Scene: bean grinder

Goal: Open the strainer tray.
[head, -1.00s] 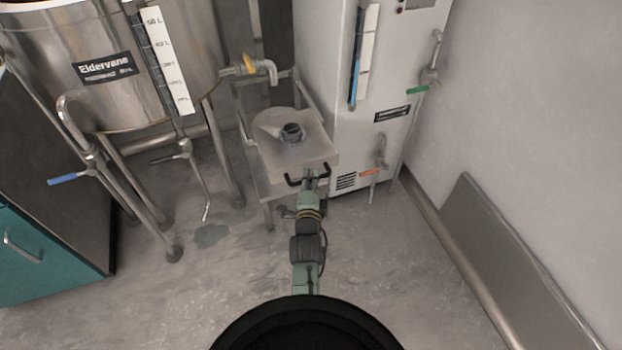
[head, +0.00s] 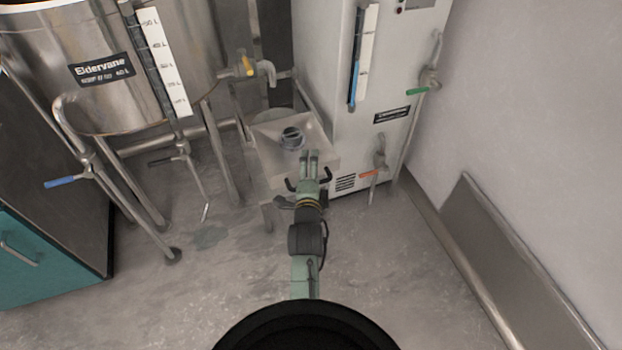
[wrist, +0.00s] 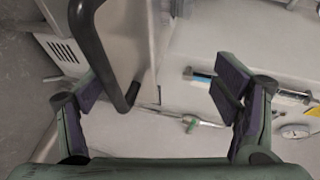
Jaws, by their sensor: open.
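The strainer tray (head: 262,150) is a pale, shallow square tray on a low stand, with a round dark grey strainer (head: 292,138) in its middle. A black bar handle (head: 291,186) is on its front side; my gripper hides the handle's middle. My gripper (head: 309,154) reaches past the handle, with its fingertips over the tray's front part. In the wrist view my gripper (wrist: 162,85) is open. The handle (wrist: 100,55) rises near the left finger, its bent lower end between the fingers. I cannot tell whether they touch. The fingers hold nothing.
A steel tank (head: 60,80) on legs stands at the left, with a yellow-handled tap (head: 250,66) by the tray. A white cabinet (head: 345,130) stands close at the tray's right, with an orange-handled valve (head: 378,172). The floor (head: 200,310) in front is clear.

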